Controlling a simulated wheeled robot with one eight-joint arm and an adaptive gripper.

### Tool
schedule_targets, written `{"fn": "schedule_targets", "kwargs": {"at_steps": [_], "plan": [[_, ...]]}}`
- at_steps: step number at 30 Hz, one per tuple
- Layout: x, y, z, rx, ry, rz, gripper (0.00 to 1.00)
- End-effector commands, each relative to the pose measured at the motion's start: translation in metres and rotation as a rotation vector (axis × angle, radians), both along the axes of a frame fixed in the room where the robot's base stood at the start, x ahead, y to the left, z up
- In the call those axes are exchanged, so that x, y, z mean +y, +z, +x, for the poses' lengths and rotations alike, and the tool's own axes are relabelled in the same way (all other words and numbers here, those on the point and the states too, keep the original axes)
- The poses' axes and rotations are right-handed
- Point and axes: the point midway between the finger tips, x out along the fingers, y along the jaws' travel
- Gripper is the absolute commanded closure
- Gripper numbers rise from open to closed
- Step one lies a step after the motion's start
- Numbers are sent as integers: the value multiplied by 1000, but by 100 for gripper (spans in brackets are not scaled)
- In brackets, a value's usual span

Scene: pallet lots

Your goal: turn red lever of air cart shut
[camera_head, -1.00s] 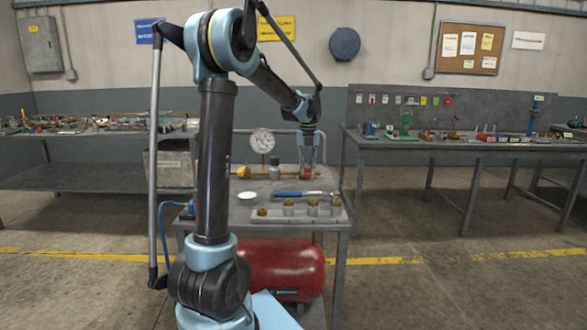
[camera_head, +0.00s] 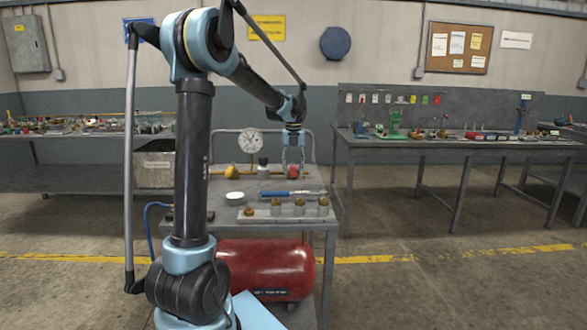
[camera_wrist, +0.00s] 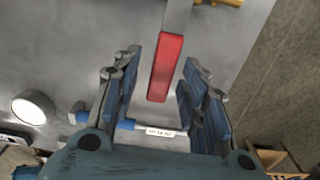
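The red lever (camera_wrist: 166,68) shows in the wrist view as a straight red handle on a grey metal strip, between the two fingers of my gripper (camera_wrist: 162,66). Gaps show on both sides of it, so the fingers look apart from it. My gripper is open and points down. In the head view my gripper (camera_head: 293,160) is above the right side of the air cart (camera_head: 222,212). A small red part (camera_head: 294,174) shows at its fingertips, partly hidden by them. The cart carries a red tank (camera_head: 265,268) underneath and a round gauge (camera_head: 250,142) at the back.
On the cart top lie a blue-handled tool (camera_head: 292,193), a white dish (camera_head: 234,198) and a tray (camera_head: 287,216) with several brass-topped fittings. A yellow part (camera_head: 232,172) sits on the pipe. Cluttered workbenches (camera_head: 440,143) stand to the right and left. Open floor lies at right.

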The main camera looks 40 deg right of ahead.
Motion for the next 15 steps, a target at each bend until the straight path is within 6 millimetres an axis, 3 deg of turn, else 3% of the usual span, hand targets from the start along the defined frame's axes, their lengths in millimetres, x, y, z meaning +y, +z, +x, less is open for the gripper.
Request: {"fn": "schedule_targets", "kwargs": {"at_steps": [8,15], "plan": [[-1,2,0,-2,0,-1,60],[-1,31,0,-2,-1,-1,60]]}}
